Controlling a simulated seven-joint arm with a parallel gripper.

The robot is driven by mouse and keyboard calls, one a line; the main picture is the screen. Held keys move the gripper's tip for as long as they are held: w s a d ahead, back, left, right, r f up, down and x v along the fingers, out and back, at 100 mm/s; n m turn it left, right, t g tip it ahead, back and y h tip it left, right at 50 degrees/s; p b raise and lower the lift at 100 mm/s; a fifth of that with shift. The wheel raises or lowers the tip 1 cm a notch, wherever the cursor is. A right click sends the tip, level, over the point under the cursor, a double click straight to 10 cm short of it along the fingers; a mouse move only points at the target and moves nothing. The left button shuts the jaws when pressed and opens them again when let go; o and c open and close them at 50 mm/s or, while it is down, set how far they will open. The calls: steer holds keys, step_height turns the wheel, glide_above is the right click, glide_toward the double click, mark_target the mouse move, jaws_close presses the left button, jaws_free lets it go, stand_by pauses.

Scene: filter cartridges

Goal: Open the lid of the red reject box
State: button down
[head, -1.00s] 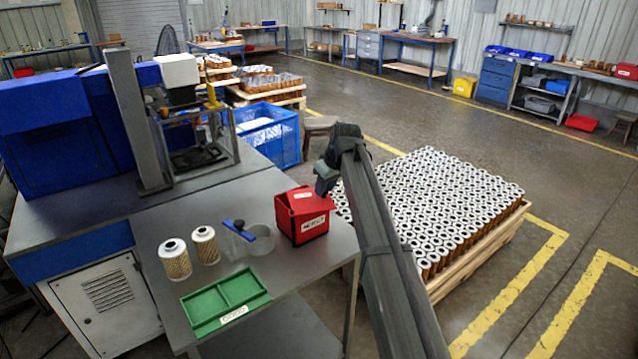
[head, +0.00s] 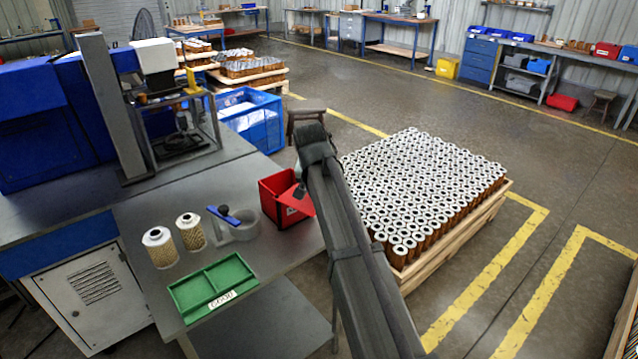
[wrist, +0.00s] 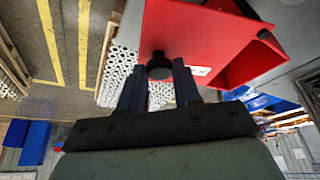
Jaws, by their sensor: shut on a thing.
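The red reject box (head: 269,204) stands at the right edge of the grey bench in the head view. Its lid (head: 304,204) is swung up and tilted to the right, and part of the dark inside shows. My gripper (head: 300,190) is at the lid, partly hidden by my arm. In the wrist view the fingers (wrist: 159,80) are on either side of the black knob on the red lid (wrist: 195,30), shut on it. The open box (wrist: 255,62) shows beyond, with part of a white label.
Left of the box are a grey ring-shaped holder with a blue-handled tool (head: 232,214), two filter cartridges (head: 190,232) and a green divided tray (head: 212,287). A pallet of cartridges (head: 420,190) stands on the floor to the right.

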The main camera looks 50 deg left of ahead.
mark_target(313, 211)
steer(key=shift+s+d+m+t+h, duration=0.15)
steer(key=shift+s+d+m+h, duration=0.25)
steer(key=shift+s+m, duration=0.45)
steer(key=shift+s+d+m+t+h, duration=0.2)
steer(key=shift+s+d+m, duration=0.3)
steer(key=shift+s+m, duration=0.35)
steer(key=shift+w, duration=0.1)
steer(key=c, duration=0.8)
jaws_free()
steer(key=shift+r, duration=0.1)
steer(key=v, duration=1.3)
steer(key=shift+r, duration=0.3)
